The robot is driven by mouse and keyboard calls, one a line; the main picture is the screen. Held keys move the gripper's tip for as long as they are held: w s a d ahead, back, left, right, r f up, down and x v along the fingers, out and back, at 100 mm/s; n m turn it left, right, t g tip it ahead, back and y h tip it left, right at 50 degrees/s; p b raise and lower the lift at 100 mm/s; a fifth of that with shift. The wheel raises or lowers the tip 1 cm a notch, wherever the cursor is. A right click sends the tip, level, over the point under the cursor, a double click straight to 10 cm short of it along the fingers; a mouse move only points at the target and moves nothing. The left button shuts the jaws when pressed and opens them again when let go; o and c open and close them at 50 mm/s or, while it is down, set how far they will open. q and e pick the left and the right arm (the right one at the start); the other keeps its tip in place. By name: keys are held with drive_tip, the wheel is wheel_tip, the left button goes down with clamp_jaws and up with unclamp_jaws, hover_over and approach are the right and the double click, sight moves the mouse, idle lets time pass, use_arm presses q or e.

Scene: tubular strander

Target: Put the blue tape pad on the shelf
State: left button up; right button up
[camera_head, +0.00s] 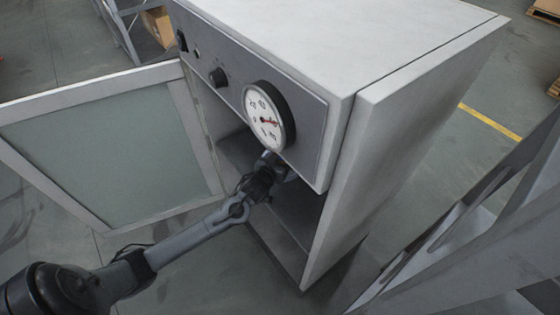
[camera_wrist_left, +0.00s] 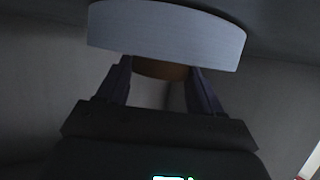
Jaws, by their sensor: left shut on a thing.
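The blue tape pad (camera_wrist_left: 165,35) is a pale blue-grey round band with a brown core (camera_wrist_left: 160,69) under it, at the top of the left wrist view. My left gripper (camera_wrist_left: 160,75) is shut on it, with one dark finger on each side of the core. In the head view my left gripper (camera_head: 270,175) reaches into the open front of the grey cabinet (camera_head: 390,150), just below the gauge. The pad cannot be made out there. A shelf surface (camera_head: 295,212) shows inside the cabinet, below and right of the gripper. My right gripper is not in view.
The cabinet's glazed door (camera_head: 110,145) stands wide open to the left. The panel above the opening carries a round gauge (camera_head: 268,117) and a black knob (camera_head: 218,77), close above my gripper. The cabinet's right wall (camera_head: 335,225) bounds the opening.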

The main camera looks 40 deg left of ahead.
use_arm(q)
drive_tip(key=shift+w, duration=0.1)
drive_tip(key=o, duration=1.2)
drive_tip(key=shift+f, duration=0.15)
drive_tip(key=shift+o, duration=0.2)
drive_tip(key=shift+r, duration=0.3)
drive_tip(key=s+d+r+m+g+h+p, duration=0.1)
drive_tip(key=s+d+m+g, duration=0.1)
drive_tip(key=s+d, duration=0.4)
drive_tip(key=s+d+m+g+h+p, duration=0.2)
drive_tip(key=s+d+g, duration=0.2)
drive_tip(key=s, duration=1)
drive_tip(key=s+d+r+m+g+h+p, duration=0.1)
drive_tip(key=s+d+m+g+p, duration=0.1)
drive_tip(key=s+d, duration=0.7)
drive_tip(key=shift+s+r+g+h, duration=0.4)
drive_tip(key=shift+s+g, duration=0.2)
drive_tip(key=shift+s, duration=0.5)
